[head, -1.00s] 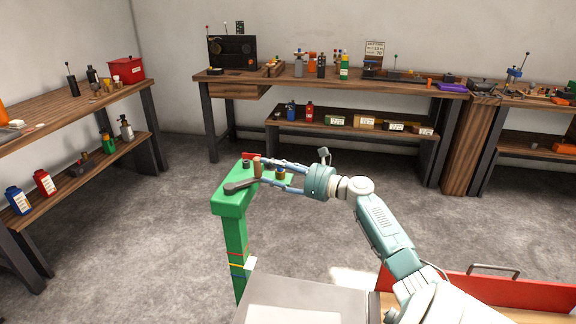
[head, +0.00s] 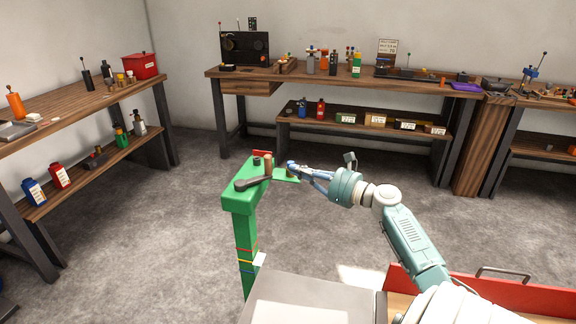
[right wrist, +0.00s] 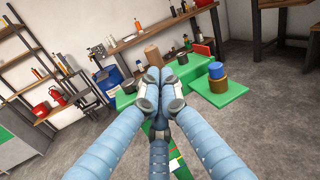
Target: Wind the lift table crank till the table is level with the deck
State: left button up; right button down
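A green post (head: 245,235) stands in the middle of the head view. On its top are a dark crank arm (head: 252,183) and an upright brown handle (head: 268,165). A small green plate (head: 287,179) adjoins the post top on the right; I cannot tell whether the two are exactly level. In the right wrist view, a blue and brown cylinder (right wrist: 218,78) stands on this plate (right wrist: 228,96). My right gripper (head: 292,167) is right of the handle, apart from it; its fingertips meet with nothing seen between them. My left gripper is not in view.
A red piece (head: 262,153) stands behind the post top. A grey surface (head: 310,298) and a red panel (head: 510,291) lie in front. Workbenches with tools and bottles line the back (head: 340,77) and left (head: 90,101). The floor around the post is clear.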

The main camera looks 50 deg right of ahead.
aim_at(269, 162)
jog(key=w+a+n+h+p, duration=0.1)
jog(key=h, duration=0.2)
jog(key=w+a+n+h+p, duration=0.1)
jog(key=w+a+h+p, duration=0.1)
jog(key=w+a+n+h+p, duration=0.1)
jog(key=h+p, duration=0.1)
jog(key=h, duration=0.1)
jog(key=shift+w+a+r+h, duration=0.2)
jog(key=shift+a+h, duration=0.1)
jog(key=shift+a, duration=0.1)
jog(key=s+a+n+g+h+p, duration=0.3)
jog(key=s+a+g+h+p, duration=0.25)
jog(key=s, duration=0.45)
jog(key=w+d+h, duration=0.1)
jog(key=w+d, duration=0.5)
jog(key=w, duration=0.5)
jog(key=shift+d+f, duration=0.2)
jog(key=shift+f, duration=0.1)
jog(key=shift+w+d+t+p, duration=0.1)
jog(key=shift+t+p, duration=0.15)
jog(key=shift+p, duration=0.15)
jog(key=shift+w+d+t+y, duration=0.15)
jog(key=shift+t+y, duration=0.1)
jog(key=shift+t, duration=0.05)
